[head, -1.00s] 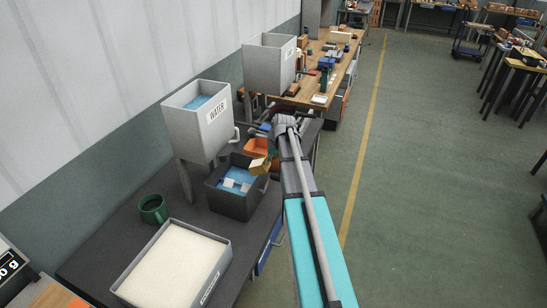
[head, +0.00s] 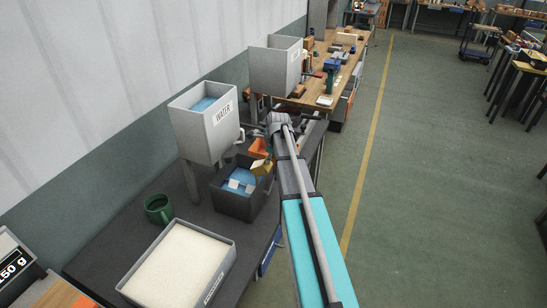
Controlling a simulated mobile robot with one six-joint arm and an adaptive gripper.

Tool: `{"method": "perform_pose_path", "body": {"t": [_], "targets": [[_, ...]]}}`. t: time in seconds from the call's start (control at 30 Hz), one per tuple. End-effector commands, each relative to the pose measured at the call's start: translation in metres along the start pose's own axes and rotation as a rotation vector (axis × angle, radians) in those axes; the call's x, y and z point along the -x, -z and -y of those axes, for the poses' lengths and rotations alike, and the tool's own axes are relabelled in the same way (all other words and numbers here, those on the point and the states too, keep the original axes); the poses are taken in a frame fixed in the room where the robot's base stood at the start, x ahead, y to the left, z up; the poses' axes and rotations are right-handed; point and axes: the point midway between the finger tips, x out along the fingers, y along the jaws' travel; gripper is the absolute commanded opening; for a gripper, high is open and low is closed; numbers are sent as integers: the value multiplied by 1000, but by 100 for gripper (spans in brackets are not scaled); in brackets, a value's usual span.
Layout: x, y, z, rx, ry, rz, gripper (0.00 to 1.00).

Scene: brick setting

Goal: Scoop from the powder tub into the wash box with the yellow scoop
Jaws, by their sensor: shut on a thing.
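The powder tub (head: 231,262) is a grey rectangular tub full of pale, level powder at the near end of the dark bench. The wash box (head: 234,204) is a dark open box with blue liquid and whitish blocks in it, farther along. The yellow scoop (head: 262,167) is over the far right part of the wash box. My gripper (head: 269,157) is shut on the scoop, mostly hidden by my arm. The scoop's contents are too small to make out.
A grey hopper marked WATER (head: 205,128) stands on legs behind the wash box, with another grey hopper (head: 275,66) beyond. A green mug (head: 158,209) stands behind the powder tub. A scale display (head: 14,266) is at left.

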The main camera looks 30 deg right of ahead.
Motion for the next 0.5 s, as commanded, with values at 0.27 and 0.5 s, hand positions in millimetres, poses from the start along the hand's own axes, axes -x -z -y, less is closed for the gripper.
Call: {"method": "perform_pose_path", "body": {"t": [0.27, 0.5], "targets": [[1, -7, 1, 5, -6, -29, 0], [1, -11, 2, 6, -9, -53, 0]]}}
